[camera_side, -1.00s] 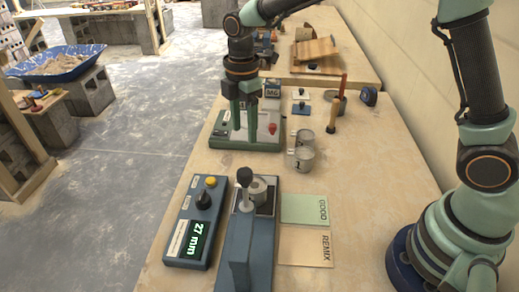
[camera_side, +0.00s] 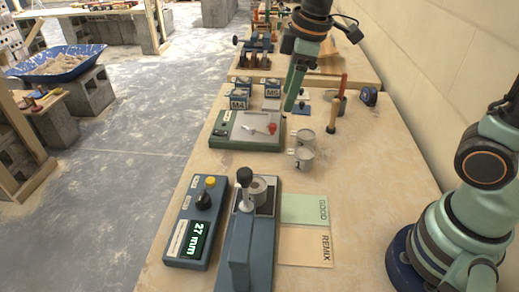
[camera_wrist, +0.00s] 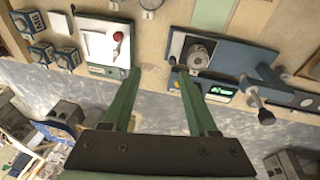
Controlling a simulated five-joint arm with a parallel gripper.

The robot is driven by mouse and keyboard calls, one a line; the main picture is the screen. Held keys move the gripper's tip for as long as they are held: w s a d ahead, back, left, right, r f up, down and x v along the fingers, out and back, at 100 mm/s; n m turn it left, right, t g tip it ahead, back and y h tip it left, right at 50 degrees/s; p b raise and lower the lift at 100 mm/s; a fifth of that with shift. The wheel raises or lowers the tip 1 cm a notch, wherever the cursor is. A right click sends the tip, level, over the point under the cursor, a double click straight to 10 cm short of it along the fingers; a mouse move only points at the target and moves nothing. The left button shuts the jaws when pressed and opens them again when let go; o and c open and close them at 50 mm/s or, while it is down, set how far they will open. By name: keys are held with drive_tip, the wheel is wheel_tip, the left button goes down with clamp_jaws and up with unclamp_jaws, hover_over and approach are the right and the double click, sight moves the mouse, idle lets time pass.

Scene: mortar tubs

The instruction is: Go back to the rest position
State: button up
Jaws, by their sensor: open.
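My gripper (camera_side: 290,108) is raised above the workbench (camera_side: 365,200), to the right of the grey-topped green device (camera_side: 247,130). In the wrist view, its two green fingers (camera_wrist: 155,72) stand apart with nothing between them. The side view shows the fingers nearly edge-on. A grey cup (camera_side: 259,189) sits in the blue lever stand (camera_side: 245,245). Two grey cups, one behind (camera_side: 304,137) and one in front (camera_side: 301,158), stand on the bench.
The blue control box (camera_side: 194,225) reads 27 mm. A green GOOD card (camera_side: 304,209) and a tan REMIX card (camera_side: 305,247) lie beside the lever stand. Labelled dark boxes (camera_side: 238,99) stand behind the green device. A brown-handled tool (camera_side: 337,105) stands upright at the right.

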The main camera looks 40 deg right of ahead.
drive_tip(key=s+d+r+m+t, duration=0.1)
drive_tip(key=s+d+m+t, duration=0.2)
drive_tip(key=s+d+m, duration=0.3)
drive_tip(key=shift+s+m, duration=1.4)
drive_tip(key=shift+m, duration=0.4)
